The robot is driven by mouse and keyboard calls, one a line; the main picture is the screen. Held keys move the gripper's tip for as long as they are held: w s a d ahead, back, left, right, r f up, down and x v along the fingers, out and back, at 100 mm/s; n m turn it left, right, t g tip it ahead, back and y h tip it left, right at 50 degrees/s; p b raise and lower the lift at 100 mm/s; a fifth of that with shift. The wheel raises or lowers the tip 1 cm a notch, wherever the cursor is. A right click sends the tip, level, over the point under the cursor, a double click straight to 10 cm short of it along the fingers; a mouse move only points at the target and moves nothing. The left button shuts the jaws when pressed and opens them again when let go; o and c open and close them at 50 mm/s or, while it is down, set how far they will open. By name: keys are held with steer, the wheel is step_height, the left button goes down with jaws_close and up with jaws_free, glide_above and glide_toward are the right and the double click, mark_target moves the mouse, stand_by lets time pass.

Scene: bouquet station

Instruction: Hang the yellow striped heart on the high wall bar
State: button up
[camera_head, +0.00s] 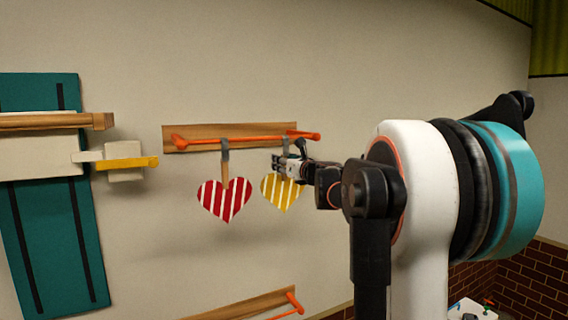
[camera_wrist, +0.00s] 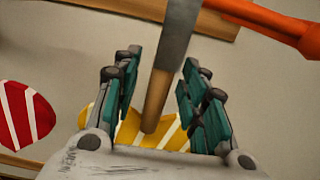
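The yellow striped heart (camera_head: 282,193) is below the orange high wall bar (camera_head: 250,140), near its right end. Its wooden stem (camera_wrist: 158,100) and grey hook (camera_wrist: 178,35) show in the wrist view, with the heart (camera_wrist: 130,130) partly hidden behind my gripper. The hook reaches up to the bar and seems to hang on it, but its top is out of the wrist frame and partly hidden in the head view. My gripper (camera_wrist: 160,92) is open around the stem, with a gap on each side. It also shows in the head view (camera_head: 283,163).
A red striped heart (camera_head: 224,200) hangs from the same bar, left of the yellow one. A lower bar (camera_head: 290,306) on a wooden board shows at the bottom. A teal panel (camera_head: 50,230) with a wooden shelf (camera_head: 60,122) stands at the left.

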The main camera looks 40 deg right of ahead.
steer(key=v, duration=1.1)
steer(key=shift+s+a, duration=0.2)
steer(key=shift+s, duration=0.2)
steer(key=shift+w, duration=0.1)
